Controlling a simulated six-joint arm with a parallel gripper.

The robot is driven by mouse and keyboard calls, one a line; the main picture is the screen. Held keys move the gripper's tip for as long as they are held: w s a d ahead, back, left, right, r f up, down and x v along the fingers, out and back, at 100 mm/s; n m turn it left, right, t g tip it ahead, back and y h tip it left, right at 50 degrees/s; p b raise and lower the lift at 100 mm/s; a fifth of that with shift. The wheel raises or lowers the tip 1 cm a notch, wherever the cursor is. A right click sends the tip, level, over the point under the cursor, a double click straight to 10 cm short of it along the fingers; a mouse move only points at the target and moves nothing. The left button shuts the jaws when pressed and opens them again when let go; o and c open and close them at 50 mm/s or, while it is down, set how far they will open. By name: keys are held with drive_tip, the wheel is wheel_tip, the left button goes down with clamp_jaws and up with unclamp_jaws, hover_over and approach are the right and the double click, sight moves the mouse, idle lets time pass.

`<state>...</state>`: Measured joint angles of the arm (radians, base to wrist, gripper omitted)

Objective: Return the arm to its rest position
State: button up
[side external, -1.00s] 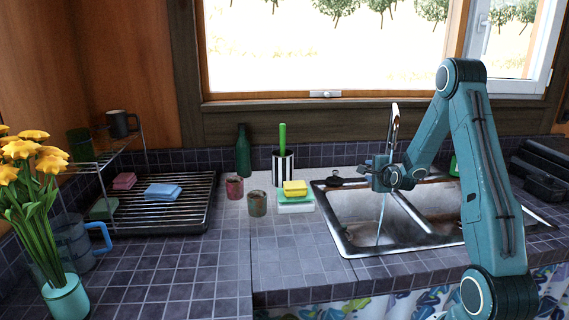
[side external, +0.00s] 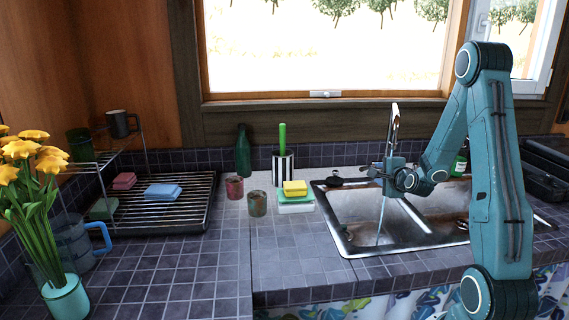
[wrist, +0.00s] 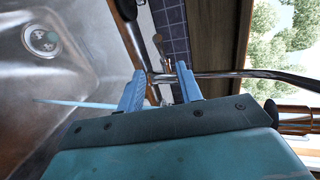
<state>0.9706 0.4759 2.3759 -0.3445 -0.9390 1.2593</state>
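My teal arm reaches over the sink (side external: 365,240) from the right. My gripper (side external: 374,172) is beside the metal tap (side external: 394,125), just above the back of the sink. In the wrist view my gripper (wrist: 161,70) has its two blue fingers apart, and I see nothing clamped between them. The tap's spout (wrist: 250,73) passes close to the fingertips; I cannot tell whether they touch. A thin bluish stream (side external: 381,218) falls from the tap into the sink.
A yellow sponge (side external: 295,187), two cups (side external: 257,203), a striped holder (side external: 283,165) and a green bottle (side external: 243,150) stand left of the sink. A drying rack (side external: 195,205) and yellow flowers (side external: 22,175) are farther left. The front counter is clear.

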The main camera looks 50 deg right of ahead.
drive_tip(key=shift+a, duration=0.1)
drive_tip(key=w+a+r+n+y, duration=0.2)
drive_tip(key=a+r+n+y, duration=0.2)
drive_tip(key=a+n, duration=0.5)
drive_tip(key=w+a+r+n+y, duration=0.25)
drive_tip(key=a+r+n, duration=0.2)
drive_tip(key=a, duration=0.75)
drive_tip(key=s+a+r+n+g+y, duration=0.1)
drive_tip(key=s+a+n+g, duration=0.1)
drive_tip(key=s+a+n, duration=0.5)
drive_tip(key=s+a+r+n+g+y, duration=0.2)
drive_tip(key=s+a+n, duration=0.4)
drive_tip(key=s+a, duration=0.3)
drive_tip(key=s, duration=0.3)
drive_tip(key=shift+s+a+r+n+g, duration=0.25)
drive_tip(key=shift+s+n+g, duration=0.1)
drive_tip(key=shift+s+g, duration=0.05)
drive_tip(key=o, duration=1)
drive_tip(key=shift+y, duration=0.25)
drive_tip(key=shift+c, duration=0.2)
drive_tip(key=shift+w, duration=0.1)
